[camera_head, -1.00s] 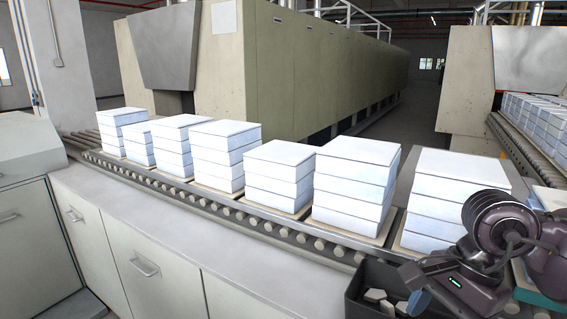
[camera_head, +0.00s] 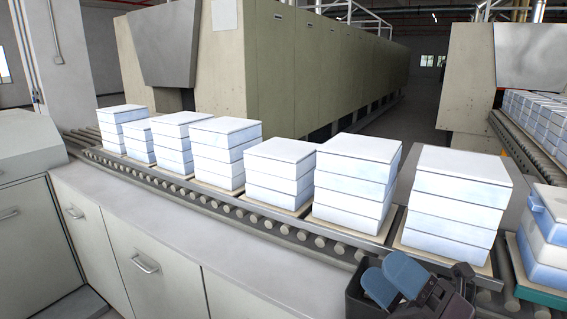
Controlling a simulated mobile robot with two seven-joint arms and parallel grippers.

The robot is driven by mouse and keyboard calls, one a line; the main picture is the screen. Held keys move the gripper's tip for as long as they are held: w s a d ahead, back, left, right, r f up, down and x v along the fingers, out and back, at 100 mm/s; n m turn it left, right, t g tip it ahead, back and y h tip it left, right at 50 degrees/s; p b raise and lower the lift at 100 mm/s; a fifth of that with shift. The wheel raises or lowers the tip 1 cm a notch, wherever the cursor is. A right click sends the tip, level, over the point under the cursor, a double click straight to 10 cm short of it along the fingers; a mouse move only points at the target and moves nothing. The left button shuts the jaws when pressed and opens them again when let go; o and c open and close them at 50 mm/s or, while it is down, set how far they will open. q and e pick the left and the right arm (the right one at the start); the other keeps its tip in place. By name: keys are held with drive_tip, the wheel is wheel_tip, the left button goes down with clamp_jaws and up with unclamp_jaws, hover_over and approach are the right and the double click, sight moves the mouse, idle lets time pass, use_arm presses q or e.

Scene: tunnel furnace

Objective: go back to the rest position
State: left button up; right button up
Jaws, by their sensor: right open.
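My right gripper (camera_head: 392,280) is at the bottom right in the head view, with two blue finger pads apart and nothing between them. It is over a dark bin (camera_head: 357,297) and hides most of it, so its contents cannot be seen. My left gripper is not in view.
A roller conveyor (camera_head: 290,233) crosses in front, with several stacks of white boxes (camera_head: 355,182) on boards. A large furnace (camera_head: 300,75) is behind. The grey counter (camera_head: 175,218) at left is clear.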

drive_tip(key=d+f+m+h, duration=1.3)
drive_tip(key=f+m+h, duration=0.45)
drive_tip(key=m, duration=0.55)
drive_tip(key=s+f+m+g+h, duration=0.1)
drive_tip(key=s+f+m+g, duration=0.5)
drive_tip(key=s, duration=0.4)
drive_tip(key=s+f+m+g, duration=0.3)
drive_tip(key=s+f+g, duration=0.4)
drive_tip(key=s, duration=0.4)
drive_tip(key=w+f+t, duration=0.8)
drive_tip(key=f+t, duration=0.1)
drive_tip(key=f, duration=0.1)
drive_tip(key=shift+w+d+f+n, duration=0.2)
drive_tip(key=shift+w+d+n, duration=0.05)
drive_tip(key=shift+d+n, duration=0.1)
drive_tip(key=shift+y, duration=0.25)
